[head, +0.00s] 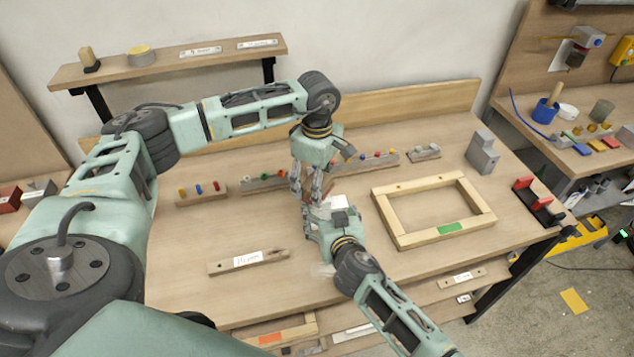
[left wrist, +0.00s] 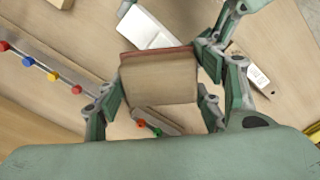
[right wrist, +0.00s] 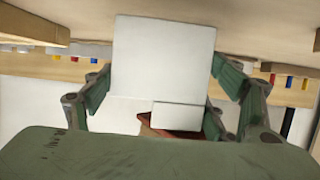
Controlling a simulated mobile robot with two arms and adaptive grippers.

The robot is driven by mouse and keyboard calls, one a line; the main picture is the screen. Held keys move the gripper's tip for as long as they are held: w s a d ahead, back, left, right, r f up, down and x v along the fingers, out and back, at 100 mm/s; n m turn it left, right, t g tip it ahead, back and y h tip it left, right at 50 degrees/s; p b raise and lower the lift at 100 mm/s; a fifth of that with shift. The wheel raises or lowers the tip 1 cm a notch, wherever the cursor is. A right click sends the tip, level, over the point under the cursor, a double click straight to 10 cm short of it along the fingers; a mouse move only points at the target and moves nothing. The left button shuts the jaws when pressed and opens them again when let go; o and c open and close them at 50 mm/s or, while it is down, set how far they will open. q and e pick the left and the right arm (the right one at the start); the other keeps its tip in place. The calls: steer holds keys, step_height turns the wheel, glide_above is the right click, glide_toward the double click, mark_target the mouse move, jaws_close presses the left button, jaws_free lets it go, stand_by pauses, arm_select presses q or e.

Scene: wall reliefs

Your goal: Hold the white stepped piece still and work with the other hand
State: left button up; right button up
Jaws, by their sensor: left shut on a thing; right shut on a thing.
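The white stepped piece (head: 340,203) is held in my right gripper (head: 322,211), above the middle of the table. In the right wrist view the white piece (right wrist: 164,55) sits between the fingers, with a smaller step at its lower edge. My left gripper (head: 309,194) points down just beside it. In the left wrist view it is shut on a tan wooden block (left wrist: 160,78) with a dark red edge. The white piece (left wrist: 152,32) shows just past that edge; I cannot tell whether the two touch. The fingers hide most of the block in the head view.
A wooden frame (head: 389,223) with a green label lies right of the grippers. Peg strips (head: 203,194) line the back. A labelled wooden bar (head: 248,262) lies front left. A grey stepped block (head: 482,153) and a red-and-black holder (head: 538,202) stand at right.

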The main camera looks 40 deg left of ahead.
arm_select(q)
steer(key=shift+r, duration=2.55)
steer(key=shift+w+f, duration=0.2)
steer(key=shift+f, duration=1.85)
steer(key=shift+f, duration=0.7)
steer(key=shift+r, duration=0.1)
